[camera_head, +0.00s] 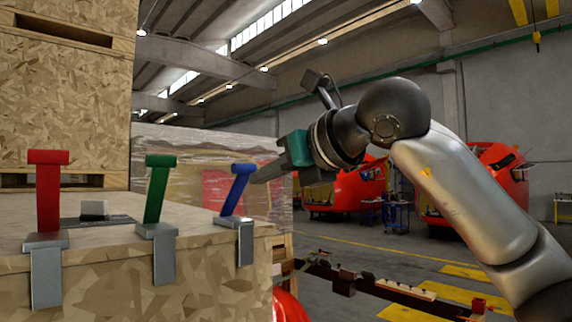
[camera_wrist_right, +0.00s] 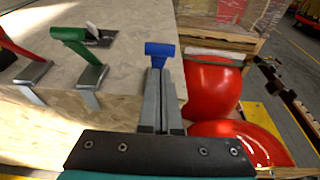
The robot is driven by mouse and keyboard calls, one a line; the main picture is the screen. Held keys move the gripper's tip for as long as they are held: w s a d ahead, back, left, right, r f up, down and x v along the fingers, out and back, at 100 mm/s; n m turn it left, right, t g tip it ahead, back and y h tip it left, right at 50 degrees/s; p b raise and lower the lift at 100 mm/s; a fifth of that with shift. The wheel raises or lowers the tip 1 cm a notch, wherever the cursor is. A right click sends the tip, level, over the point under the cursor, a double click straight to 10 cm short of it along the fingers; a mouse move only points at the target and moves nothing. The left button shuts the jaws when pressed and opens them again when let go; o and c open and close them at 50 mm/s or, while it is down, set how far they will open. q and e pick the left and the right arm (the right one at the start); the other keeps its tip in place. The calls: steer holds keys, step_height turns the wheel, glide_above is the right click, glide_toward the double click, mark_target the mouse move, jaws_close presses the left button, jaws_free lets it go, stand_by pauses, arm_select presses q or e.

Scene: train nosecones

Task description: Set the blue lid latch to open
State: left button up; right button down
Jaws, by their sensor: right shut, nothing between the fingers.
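The blue latch (camera_head: 237,190) stands on the right end of the wooden crate's edge, its lever tilted up with a T-shaped top, on a grey metal bracket (camera_head: 245,240). My right gripper (camera_head: 254,181) is shut and empty, its fingers pointing left at the blue lever's upper part, close beside it. In the right wrist view the blue T-top (camera_wrist_right: 160,50) shows just beyond the tips of the closed fingers (camera_wrist_right: 158,80), which hide its lower part. I cannot tell whether they touch. My left gripper is not in view.
A green latch (camera_head: 158,190) and a red latch (camera_head: 48,190) stand to the left on the same crate (camera_head: 120,270). A small grey-white item (camera_head: 93,209) lies behind them. Red nosecones (camera_wrist_right: 212,85) sit to the crate's right.

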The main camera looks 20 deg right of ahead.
mark_target(248, 167)
steer(key=shift+w+a+r, duration=0.2)
steer(key=shift+w+r, duration=0.15)
steer(key=shift+w, duration=0.25)
steer(key=shift+w+a+r+g+p, duration=0.15)
steer(key=shift+r+p, duration=0.1)
steer(key=shift+p, duration=0.3)
steer(key=shift+w+r+g+p, duration=0.15)
steer(key=shift+r+p, duration=0.1)
steer(key=shift+p, duration=0.25)
steer(key=shift+w+a+r, duration=0.1)
steer(key=shift+r, duration=0.1)
steer(key=shift+w, duration=0.15)
